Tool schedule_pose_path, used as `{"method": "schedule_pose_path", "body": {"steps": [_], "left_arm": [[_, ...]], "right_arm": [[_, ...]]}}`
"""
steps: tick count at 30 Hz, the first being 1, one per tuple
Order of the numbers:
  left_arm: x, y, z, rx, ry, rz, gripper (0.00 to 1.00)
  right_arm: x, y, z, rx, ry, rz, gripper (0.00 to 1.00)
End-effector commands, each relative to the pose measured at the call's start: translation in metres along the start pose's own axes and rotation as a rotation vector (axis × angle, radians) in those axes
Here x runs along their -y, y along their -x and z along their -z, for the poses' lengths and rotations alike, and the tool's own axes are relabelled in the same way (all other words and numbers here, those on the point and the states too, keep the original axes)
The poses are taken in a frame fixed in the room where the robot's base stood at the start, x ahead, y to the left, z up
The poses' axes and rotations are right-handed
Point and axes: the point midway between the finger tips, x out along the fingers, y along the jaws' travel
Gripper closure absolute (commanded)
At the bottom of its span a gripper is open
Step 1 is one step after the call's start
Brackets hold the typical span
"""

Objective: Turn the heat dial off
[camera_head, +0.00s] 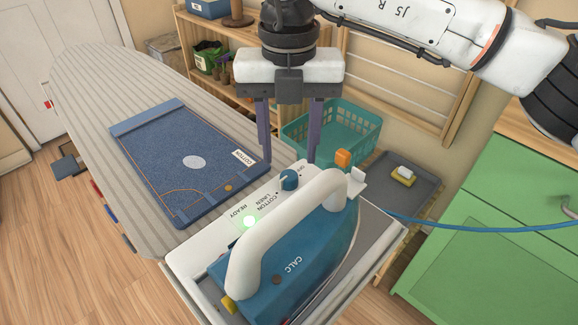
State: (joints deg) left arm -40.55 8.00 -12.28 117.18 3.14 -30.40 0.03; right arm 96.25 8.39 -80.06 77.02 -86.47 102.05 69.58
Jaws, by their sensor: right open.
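A blue and white iron (295,245) rests on a metal tray at the near end of the ironing board. The blue heat dial (289,180) sits on a white panel beside the iron, with the words COTTON, LINEN and READY printed near it. A pale green light (250,222) glows by READY. The dial's exact setting is hard to read. My right gripper (289,158) points down just above and behind the dial, open, with its two purple fingers apart on either side of the dial in the picture. I cannot tell its exact height. My left gripper is not in view.
A denim panel (165,190) with a COTTON tag lies on the striped ironing board (95,80). The iron's white handle stands close to the right of the dial. A teal basket (345,125), a grey tray with a sponge (404,176) and a green cabinet (490,230) are behind and right.

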Motion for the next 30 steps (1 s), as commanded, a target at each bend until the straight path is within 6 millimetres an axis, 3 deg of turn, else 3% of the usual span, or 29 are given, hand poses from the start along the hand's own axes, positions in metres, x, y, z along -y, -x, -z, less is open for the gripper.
{"method": "schedule_pose_path", "body": {"steps": [3,9,20,27,30], "left_arm": [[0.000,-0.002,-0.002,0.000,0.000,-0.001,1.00],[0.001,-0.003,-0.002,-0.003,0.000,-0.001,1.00],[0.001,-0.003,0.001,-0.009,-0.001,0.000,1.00],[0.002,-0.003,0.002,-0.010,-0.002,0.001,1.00],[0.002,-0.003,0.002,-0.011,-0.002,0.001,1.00]], "right_arm": [[0.000,-0.024,0.001,-0.004,0.000,-0.001,0.56],[0.000,-0.047,0.000,-0.002,0.000,-0.002,0.56],[0.000,-0.053,0.000,-0.001,0.000,-0.002,0.56],[0.000,-0.053,0.000,-0.002,0.001,-0.003,0.94],[0.000,-0.053,0.000,-0.002,0.001,-0.003,0.98]]}}
